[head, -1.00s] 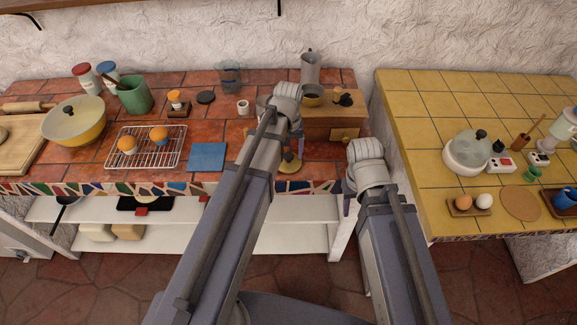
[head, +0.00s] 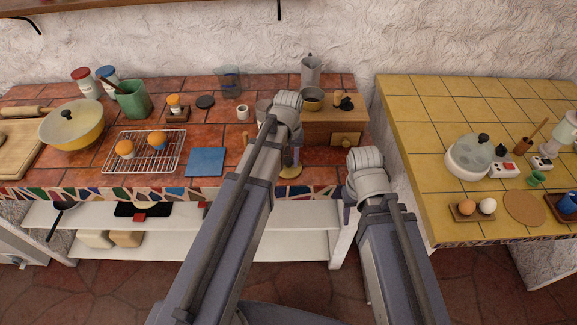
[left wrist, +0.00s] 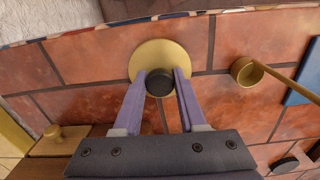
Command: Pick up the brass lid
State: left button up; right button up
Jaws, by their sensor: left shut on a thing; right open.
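The brass lid (left wrist: 160,54) is a round, flat disc with a black knob. In the left wrist view it is over the red tiles near the counter's front edge. My left gripper (left wrist: 160,82) is shut on the black knob, one finger on each side. In the head view the lid (head: 290,174) shows below my left wrist, partly covered by my arm and fingers. I cannot tell whether it touches the tiles. My right gripper (head: 347,211) is open and empty in front of the gap between the counters, mostly hidden by its own wrist.
A wooden box with a drawer (head: 322,133) stands right of the lid. A brass ladle (left wrist: 246,72) and a blue mat (head: 205,162) lie to its left in the head view. A wire rack (head: 130,163) stands further left. A yellow-tiled counter (head: 412,150) is at right.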

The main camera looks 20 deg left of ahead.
pick_arm(q)
grip_shut()
